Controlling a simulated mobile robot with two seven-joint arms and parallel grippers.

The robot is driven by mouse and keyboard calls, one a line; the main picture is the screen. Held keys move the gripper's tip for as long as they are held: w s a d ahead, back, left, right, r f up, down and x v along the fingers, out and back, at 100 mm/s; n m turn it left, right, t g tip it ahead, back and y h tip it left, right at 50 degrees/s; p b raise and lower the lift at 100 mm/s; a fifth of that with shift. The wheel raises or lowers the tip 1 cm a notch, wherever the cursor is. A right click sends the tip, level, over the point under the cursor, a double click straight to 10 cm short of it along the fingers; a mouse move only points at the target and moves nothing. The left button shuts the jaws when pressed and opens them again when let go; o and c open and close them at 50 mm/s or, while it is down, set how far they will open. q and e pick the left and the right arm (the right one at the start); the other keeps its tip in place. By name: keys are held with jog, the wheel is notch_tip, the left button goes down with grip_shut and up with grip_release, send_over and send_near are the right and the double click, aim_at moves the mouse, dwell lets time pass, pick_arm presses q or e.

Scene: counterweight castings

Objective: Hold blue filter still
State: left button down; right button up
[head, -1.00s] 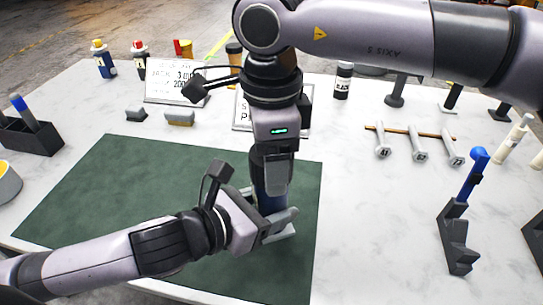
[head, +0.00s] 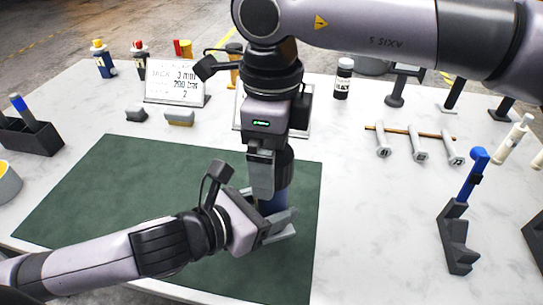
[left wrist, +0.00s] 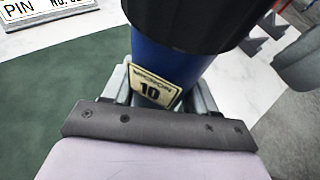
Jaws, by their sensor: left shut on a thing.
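The blue filter (head: 272,204) stands on the green mat (head: 120,200) near its right side. It shows closer in the left wrist view (left wrist: 190,65), with a pale label reading MICRON 10 and a wide black part (left wrist: 195,20) above the blue body. My left gripper (head: 267,213) reaches in from the left and is shut around the blue body, one finger on each side. My right gripper (head: 268,178) points down from above at the black part; its near finger lies in front of it. Whether its jaws grip the black part is hidden.
Sign cards (head: 175,82) and small bottles (head: 103,60) stand at the back. A rack with numbered grey pieces (head: 420,143) and a dark stand with a blue-handled tool (head: 458,240) are at the right. The mat's left part is clear.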

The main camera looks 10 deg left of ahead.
pick_arm(q)
jog(key=shift+r, duration=0.15)
pick_arm(e)
notch_tip(320, 180, up, 11)
jog(key=shift+r, duration=0.1)
dwell(0.6)
